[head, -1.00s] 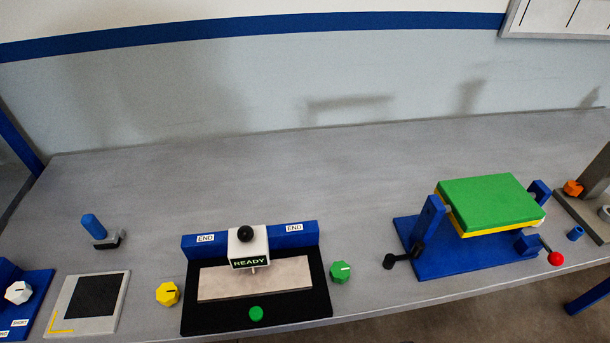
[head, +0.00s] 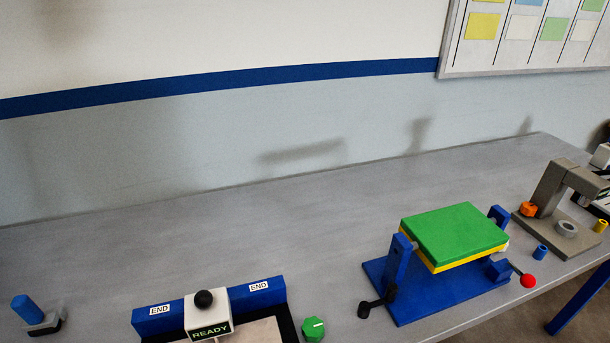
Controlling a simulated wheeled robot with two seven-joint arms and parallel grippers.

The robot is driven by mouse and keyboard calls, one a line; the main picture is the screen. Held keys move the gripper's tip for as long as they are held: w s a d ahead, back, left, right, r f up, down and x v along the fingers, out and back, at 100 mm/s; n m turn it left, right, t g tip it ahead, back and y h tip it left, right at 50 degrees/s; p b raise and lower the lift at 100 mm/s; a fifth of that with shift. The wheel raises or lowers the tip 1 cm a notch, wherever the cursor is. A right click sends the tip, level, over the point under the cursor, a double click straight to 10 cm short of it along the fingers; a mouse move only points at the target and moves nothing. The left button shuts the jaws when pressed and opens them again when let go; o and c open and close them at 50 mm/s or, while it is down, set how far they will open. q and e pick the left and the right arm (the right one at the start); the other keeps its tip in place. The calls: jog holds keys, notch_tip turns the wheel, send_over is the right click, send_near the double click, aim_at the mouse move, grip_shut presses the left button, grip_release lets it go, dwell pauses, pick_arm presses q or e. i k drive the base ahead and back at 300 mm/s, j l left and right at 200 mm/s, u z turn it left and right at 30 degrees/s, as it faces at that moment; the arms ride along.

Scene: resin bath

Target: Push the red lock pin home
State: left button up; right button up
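The red lock pin shows as a red ball knob (head: 528,281) on a thin dark rod at the right side of a blue stand (head: 440,300). The rod points toward a blue block (head: 498,270) on the stand; how deep it sits cannot be made out. The stand bears a green plate (head: 455,234) over a yellow layer (head: 455,259), between two blue uprights. A black crank (head: 376,304) is at the stand's left side. Neither of my grippers is in view.
A blue cylinder (head: 540,252) stands near the knob. A grey press-like device (head: 550,195) with an orange knob (head: 528,209) is at the right. A READY unit (head: 211,315) and a green knob (head: 313,329) are at the front left. The back of the table is clear.

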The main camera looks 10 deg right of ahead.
aim_at(528, 281)
jog(key=k+z, duration=0.15)
jog(key=z, duration=1.2)
